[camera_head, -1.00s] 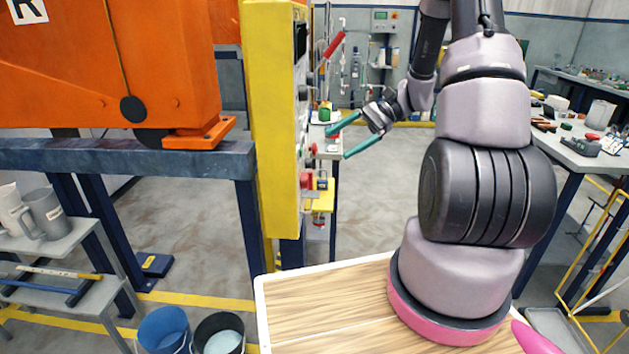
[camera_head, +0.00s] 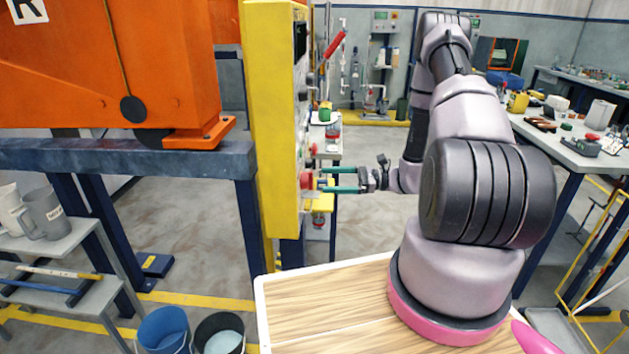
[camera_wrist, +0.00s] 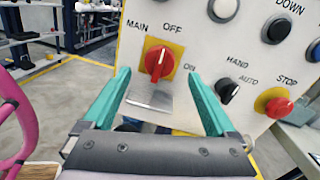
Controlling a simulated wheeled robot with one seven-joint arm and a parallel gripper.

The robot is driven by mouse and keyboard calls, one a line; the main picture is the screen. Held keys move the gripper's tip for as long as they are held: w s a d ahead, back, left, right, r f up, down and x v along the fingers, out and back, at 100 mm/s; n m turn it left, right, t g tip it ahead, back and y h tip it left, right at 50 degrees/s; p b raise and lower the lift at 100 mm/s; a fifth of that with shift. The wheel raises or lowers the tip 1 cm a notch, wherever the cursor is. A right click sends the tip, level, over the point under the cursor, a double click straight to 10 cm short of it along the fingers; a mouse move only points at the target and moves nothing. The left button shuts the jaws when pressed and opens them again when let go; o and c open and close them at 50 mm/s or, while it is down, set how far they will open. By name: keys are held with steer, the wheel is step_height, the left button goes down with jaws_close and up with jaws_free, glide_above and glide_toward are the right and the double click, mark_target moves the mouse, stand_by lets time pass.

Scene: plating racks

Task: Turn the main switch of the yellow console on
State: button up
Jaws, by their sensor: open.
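The yellow console (camera_head: 275,120) stands left of my arm, its control face turned to the right and seen almost edge-on in the head view. In the wrist view its face is a white panel (camera_wrist: 185,40). The main switch (camera_wrist: 157,60) is a red rotary handle on a yellow plate, between the labels MAIN, OFF and ON. Its handle looks roughly upright, toward OFF. My gripper (camera_wrist: 160,95) is open, with its green fingers on either side of the switch plate. In the head view my gripper (camera_head: 338,180) points level at the console's lower part. Contact cannot be told.
Right of the switch sit a black HAND/AUTO selector (camera_wrist: 227,90) and a red STOP button (camera_wrist: 277,105). White (camera_wrist: 222,10) and black (camera_wrist: 276,28) buttons are above. A small padlock-like plate (camera_wrist: 148,97) hangs below the switch. An orange machine (camera_head: 110,70) stands left of the console.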

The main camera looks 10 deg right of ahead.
mark_target(307, 181)
steer(key=shift+x, duration=2.6)
steer(key=c, duration=1.4)
